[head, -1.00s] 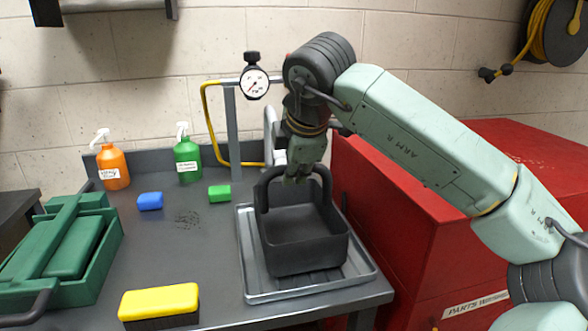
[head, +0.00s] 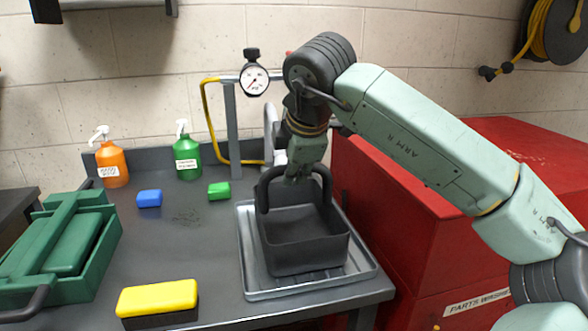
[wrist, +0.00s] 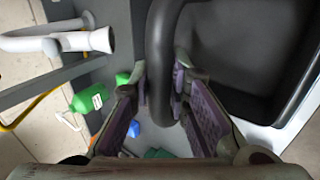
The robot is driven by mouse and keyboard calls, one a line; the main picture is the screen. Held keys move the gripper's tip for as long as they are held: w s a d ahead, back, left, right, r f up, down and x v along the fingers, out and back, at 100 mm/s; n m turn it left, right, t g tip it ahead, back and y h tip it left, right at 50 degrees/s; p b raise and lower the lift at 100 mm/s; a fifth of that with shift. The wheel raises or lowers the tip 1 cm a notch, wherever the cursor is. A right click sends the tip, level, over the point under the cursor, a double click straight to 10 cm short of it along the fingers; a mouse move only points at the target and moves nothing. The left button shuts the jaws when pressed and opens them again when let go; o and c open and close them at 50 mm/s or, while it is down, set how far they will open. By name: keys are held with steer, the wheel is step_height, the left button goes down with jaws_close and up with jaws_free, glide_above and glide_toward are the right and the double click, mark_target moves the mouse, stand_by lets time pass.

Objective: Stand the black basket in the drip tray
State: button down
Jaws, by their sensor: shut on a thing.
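The black basket (head: 305,250) is upright within the grey drip tray (head: 246,240) in the head view. It looks level and seems to rest on the tray's ribbed floor, though its underside is hidden. My gripper (head: 297,176) is at the top of the basket's arched handle. In the wrist view, the handle (wrist: 161,60) runs between the two purple-padded fingers of my gripper (wrist: 164,105), which is shut on it. The basket's inside (wrist: 245,50) shows dark and empty at the right of that view.
An orange bottle (head: 111,165), a green bottle (head: 187,158) and a green toolbox (head: 75,255) stand left. A gauge post (head: 232,130) rises behind. A red cabinet (head: 420,230) flanks the right.

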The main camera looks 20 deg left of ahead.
steer(key=c, duration=1.4)
jaws_free()
steer(key=shift+c, duration=0.2)
